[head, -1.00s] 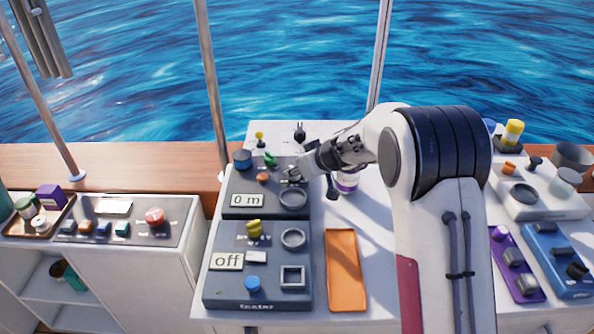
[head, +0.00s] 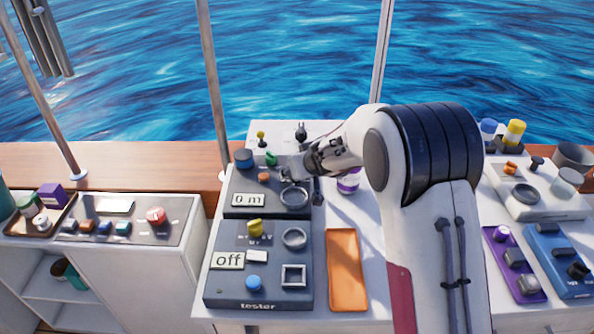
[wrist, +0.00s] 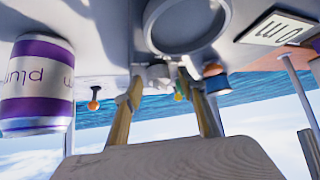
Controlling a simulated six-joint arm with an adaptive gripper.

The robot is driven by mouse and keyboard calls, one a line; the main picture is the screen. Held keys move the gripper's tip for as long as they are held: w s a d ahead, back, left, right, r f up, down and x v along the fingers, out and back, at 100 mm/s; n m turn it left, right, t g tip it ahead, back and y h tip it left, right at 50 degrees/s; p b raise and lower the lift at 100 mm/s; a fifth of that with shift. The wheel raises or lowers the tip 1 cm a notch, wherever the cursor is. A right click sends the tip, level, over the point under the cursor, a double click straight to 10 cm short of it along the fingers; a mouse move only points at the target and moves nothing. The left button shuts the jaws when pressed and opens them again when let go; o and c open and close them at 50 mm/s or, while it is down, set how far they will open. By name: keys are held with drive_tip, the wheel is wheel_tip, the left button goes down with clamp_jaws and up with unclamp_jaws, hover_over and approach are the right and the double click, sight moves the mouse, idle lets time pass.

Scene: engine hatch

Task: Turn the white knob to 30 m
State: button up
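The white knob (wrist: 158,73) shows in the wrist view between the tips of my gripper (wrist: 160,88), close to the round ring. The fingers stand apart on either side of it, and I cannot tell whether they touch it. In the head view my gripper (head: 290,174) is low over the upper dark panel (head: 235,183), and it largely hides the knob. The display (head: 248,199) on that panel reads "0 m"; it also shows upside down in the wrist view (wrist: 278,27).
A grey ring (head: 294,198) sits just in front of my gripper. Orange (head: 264,177), green (head: 271,158) and blue (head: 243,155) knobs are close on the left. A purple-and-white can (head: 348,181) stands to the right. The lower tester panel (head: 225,285) and orange tray (head: 346,270) are nearer.

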idle(0.4)
drive_tip(key=v, duration=1.2)
idle(0.4)
drive_tip(key=shift+a+f, duration=0.1)
drive_tip(key=shift+a, duration=0.05)
drive_tip(key=w+a+f+n+g, duration=0.2)
drive_tip(key=w+a+n, duration=0.1)
drive_tip(key=w+a, duration=0.3)
drive_tip(key=d+m+g+h, duration=0.1)
drive_tip(key=d, duration=0.1)
drive_tip(key=d+r+m+g+h, duration=0.1)
drive_tip(key=d+m, duration=0.1)
drive_tip(key=shift+s+r, duration=0.2)
drive_tip(key=shift+s, duration=0.05)
idle(0.5)
drive_tip(key=shift+f, duration=0.1)
drive_tip(key=shift+x, duration=3.85)
